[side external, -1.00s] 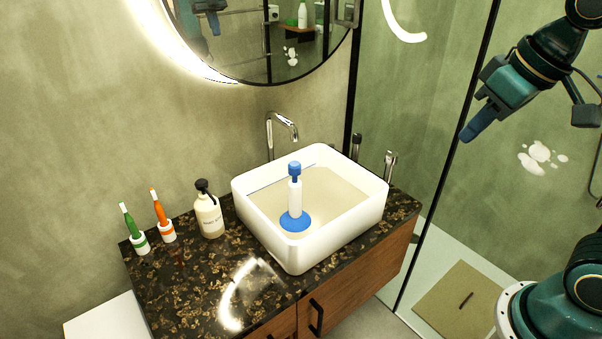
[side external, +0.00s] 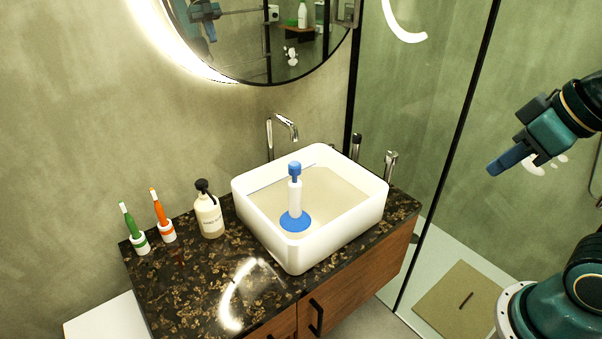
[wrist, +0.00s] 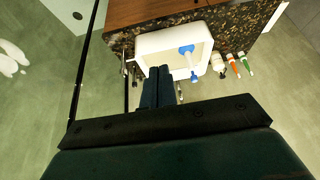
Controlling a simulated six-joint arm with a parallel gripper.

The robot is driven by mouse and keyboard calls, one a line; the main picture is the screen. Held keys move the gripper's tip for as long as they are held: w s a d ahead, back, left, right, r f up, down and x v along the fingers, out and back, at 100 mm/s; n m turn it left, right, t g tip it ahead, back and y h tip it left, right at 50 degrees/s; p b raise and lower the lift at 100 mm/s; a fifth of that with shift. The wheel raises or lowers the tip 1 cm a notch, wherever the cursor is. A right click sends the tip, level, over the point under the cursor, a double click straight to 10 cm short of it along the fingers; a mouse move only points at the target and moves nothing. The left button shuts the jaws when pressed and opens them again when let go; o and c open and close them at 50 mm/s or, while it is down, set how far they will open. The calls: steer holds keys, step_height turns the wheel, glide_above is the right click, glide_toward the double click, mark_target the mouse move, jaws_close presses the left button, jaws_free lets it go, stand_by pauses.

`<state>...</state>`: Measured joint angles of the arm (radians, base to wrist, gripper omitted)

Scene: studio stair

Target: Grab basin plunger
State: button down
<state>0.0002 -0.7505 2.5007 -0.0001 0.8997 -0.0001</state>
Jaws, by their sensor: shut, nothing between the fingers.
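The basin plunger (side external: 295,196) stands upright inside the white basin (side external: 367,205). It has a blue cup at the bottom, a white shaft and a blue knob on top. In the wrist view the plunger (wrist: 187,55) shows beyond my fingertips, slightly to their right, in the basin (wrist: 155,42). My gripper (side external: 493,169) is at the right of the side view, well apart from the plunger and in front of the glass. Its blue fingers are shut with nothing between them; they also show in the wrist view (wrist: 160,73).
A faucet (side external: 285,125) rises behind the basin. A glass panel edge (side external: 450,155) stands to the right.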

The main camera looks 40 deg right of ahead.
steer(key=c, duration=1)
jaws_free()
steer(key=w+a+r+n+g+y, duration=0.1)
steer(key=w+a+n, duration=0.1)
steer(key=w, duration=0.7)
steer(key=w+a+r+n, duration=0.1)
steer(key=w+a+n, duration=0.15)
steer(key=w, duration=0.75)
steer(key=w+f+n, duration=0.1)
steer(key=w+f, duration=0.2)
steer(key=w, duration=0.2)
steer(key=w+a+f+n+g+y, duration=0.1)
steer(key=w+f+n, duration=0.1)
steer(key=w, duration=0.3)
steer(key=w+a+f+n+y, duration=0.1)
steer(key=w+f, duration=0.3)
steer(key=w, duration=0.2)
steer(key=shift+a+f+n, duration=0.1)
steer(key=shift+f+n, duration=0.05)
steer(key=shift+n, duration=0.1)
